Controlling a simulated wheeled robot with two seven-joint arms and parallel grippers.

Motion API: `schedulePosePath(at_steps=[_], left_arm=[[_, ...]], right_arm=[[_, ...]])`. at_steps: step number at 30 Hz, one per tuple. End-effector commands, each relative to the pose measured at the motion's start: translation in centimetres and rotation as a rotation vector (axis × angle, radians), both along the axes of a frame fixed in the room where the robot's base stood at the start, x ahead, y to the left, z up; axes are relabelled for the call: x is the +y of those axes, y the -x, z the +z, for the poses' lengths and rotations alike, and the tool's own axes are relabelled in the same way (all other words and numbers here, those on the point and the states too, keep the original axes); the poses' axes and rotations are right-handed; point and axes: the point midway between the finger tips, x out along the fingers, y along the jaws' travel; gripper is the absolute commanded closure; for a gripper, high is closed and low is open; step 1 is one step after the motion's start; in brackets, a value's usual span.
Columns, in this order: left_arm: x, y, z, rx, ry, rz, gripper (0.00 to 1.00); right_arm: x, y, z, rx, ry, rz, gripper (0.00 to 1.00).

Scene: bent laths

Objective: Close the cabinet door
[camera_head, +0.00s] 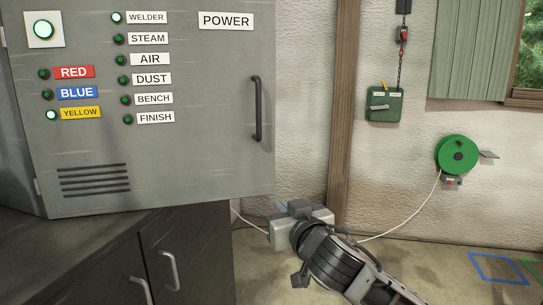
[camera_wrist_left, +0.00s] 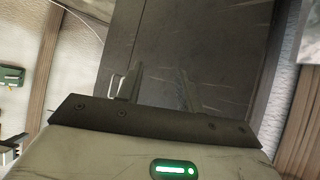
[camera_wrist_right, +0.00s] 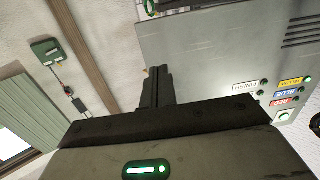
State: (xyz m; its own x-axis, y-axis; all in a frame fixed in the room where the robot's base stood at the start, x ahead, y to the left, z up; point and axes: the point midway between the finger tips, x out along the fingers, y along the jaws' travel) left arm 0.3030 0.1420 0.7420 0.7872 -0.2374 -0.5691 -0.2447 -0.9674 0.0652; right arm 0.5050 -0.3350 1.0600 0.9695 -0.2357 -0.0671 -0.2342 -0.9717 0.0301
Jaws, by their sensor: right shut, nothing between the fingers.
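The grey cabinet door (camera_head: 200,160) fills the upper left of the head view, its labelled face toward me. Its black bar handle (camera_head: 257,108) is near the right edge, and a hinge shows at its lower left. I cannot tell how far the door stands from its frame. In the right wrist view the door (camera_wrist_right: 195,60) appears upside down, to the right of the fingers. My right gripper (camera_head: 296,208) is below and right of the door, apart from the handle; its fingers (camera_wrist_right: 157,72) are together and empty. My left gripper (camera_wrist_left: 160,85) shows only in its wrist view, fingers apart.
A dark lower cabinet (camera_head: 190,235) with bar handles stands under the door. A wooden post (camera_head: 345,100), a green switch box (camera_head: 384,105) and a green reel (camera_head: 457,155) with a white cable are at the wall. The floor at right has blue tape marks (camera_head: 497,268).

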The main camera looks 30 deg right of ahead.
Motion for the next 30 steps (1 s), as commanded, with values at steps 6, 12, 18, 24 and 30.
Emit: schedulePosePath(at_steps=[6,12,18,24,30], left_arm=[[0.2,0.3,-0.2,0.017,-0.015,-0.006,0.64],[0.3,0.4,0.4,0.018,-0.024,-0.009,0.64],[0.4,0.4,0.9,0.019,-0.034,-0.012,0.64],[0.5,0.5,0.9,0.027,-0.039,-0.012,0.64],[0.6,0.3,1.2,0.018,-0.039,-0.008,0.64]], right_arm=[[-1.9,-1.0,4.2,-0.077,-0.011,-0.058,1.00],[-2.9,-4.3,4.2,-0.074,-0.011,-0.058,1.00],[-4.2,-8.5,4.2,-0.074,-0.012,-0.057,1.00],[-5.1,-11.7,4.1,-0.073,-0.011,-0.055,1.00],[-5.5,-13.3,4.0,-0.072,-0.012,-0.054,1.00]])
